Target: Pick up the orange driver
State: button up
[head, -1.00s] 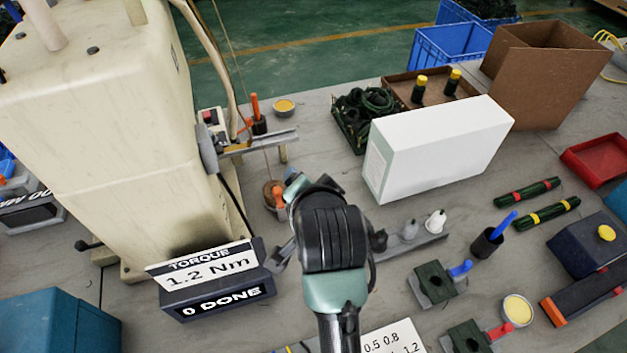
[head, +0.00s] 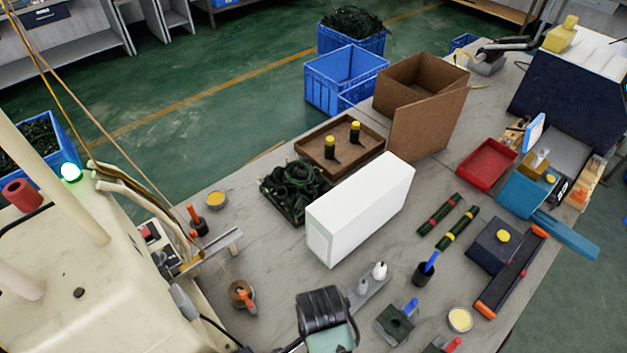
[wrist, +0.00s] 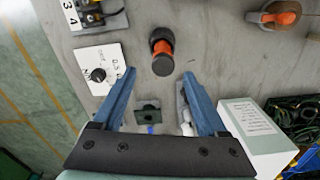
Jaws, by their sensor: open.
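In the wrist view a driver-like piece with an orange middle and black ends (wrist: 162,50), which I take for the orange driver, appears upright on the grey table. My gripper (wrist: 159,74) is open and empty. Its two blue fingers point towards this piece, one tip low on either side of it in the picture, with a gap to it. In the head view only the dark wrist part of my arm shows at the bottom; the fingers and this piece are not visible there. An orange-handled tool (head: 247,297) in a round brown cup (head: 237,288) also shows top right in the wrist view (wrist: 284,14).
A dial card (wrist: 96,72) lies left of the piece in the wrist view. A white box (head: 362,210), cable tray (head: 290,218), green fixture (head: 394,324) and bottle rail (head: 358,303) stand nearby. Another orange handle (head: 194,214) stands by the cream machine (head: 50,270).

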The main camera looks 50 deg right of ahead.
jog(key=shift+w+a+f+p, duration=0.15)
jog(key=shift+f+p, duration=0.15)
jog(key=shift+f, duration=1.95)
jog(key=shift+w+f+p, duration=0.1)
jog(key=shift+f+p, duration=0.15)
jog(key=shift+f, duration=2)
grip_shut()
